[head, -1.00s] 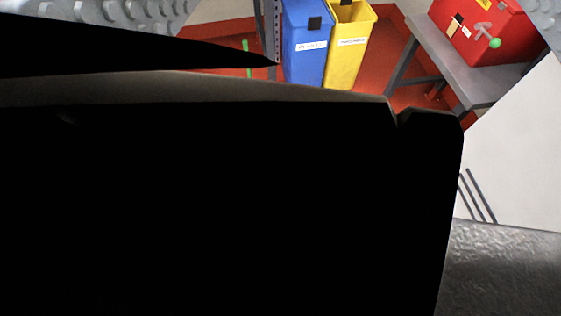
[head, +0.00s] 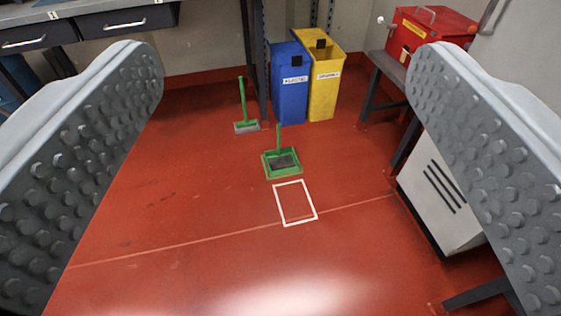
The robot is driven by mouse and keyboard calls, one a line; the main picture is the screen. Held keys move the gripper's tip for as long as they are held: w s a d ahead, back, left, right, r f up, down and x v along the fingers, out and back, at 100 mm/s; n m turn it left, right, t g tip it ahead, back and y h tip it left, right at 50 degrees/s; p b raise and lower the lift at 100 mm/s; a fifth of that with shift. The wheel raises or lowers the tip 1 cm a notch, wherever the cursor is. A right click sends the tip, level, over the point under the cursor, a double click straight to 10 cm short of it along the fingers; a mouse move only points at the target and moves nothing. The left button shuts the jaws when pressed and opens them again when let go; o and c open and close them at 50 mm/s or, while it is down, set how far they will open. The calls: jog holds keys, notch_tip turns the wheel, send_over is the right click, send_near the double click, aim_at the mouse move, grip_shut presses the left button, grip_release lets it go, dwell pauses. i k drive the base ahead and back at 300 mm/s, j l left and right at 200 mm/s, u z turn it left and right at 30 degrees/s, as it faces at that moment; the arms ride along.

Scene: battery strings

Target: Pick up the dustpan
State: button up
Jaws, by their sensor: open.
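The dustpan (head: 270,170) is green with a dark inside and an upright green handle. It stands on the red floor near the middle of the view, just behind a white rectangle (head: 281,205) marked on the floor. My gripper (head: 290,140) is open and empty. Its two grey studded fingers fill the left and right sides of the view, close to the camera. The dustpan lies well beyond them, between them in the picture, apart from both.
A green-handled broom (head: 243,106) stands behind the dustpan to the left. A blue bin (head: 288,85) and a yellow bin (head: 327,88) stand against the back wall. A workbench with drawers (head: 127,22) is at the left, and a red box (head: 440,25) sits on a table at the right.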

aim_at(279, 160)
jog(key=i+l, duration=0.4)
jog(key=i, duration=0.15)
jog(key=i+l, duration=0.4)
jog(key=i, duration=0.15)
jog(key=i+l, duration=0.4)
jog(key=i, duration=0.15)
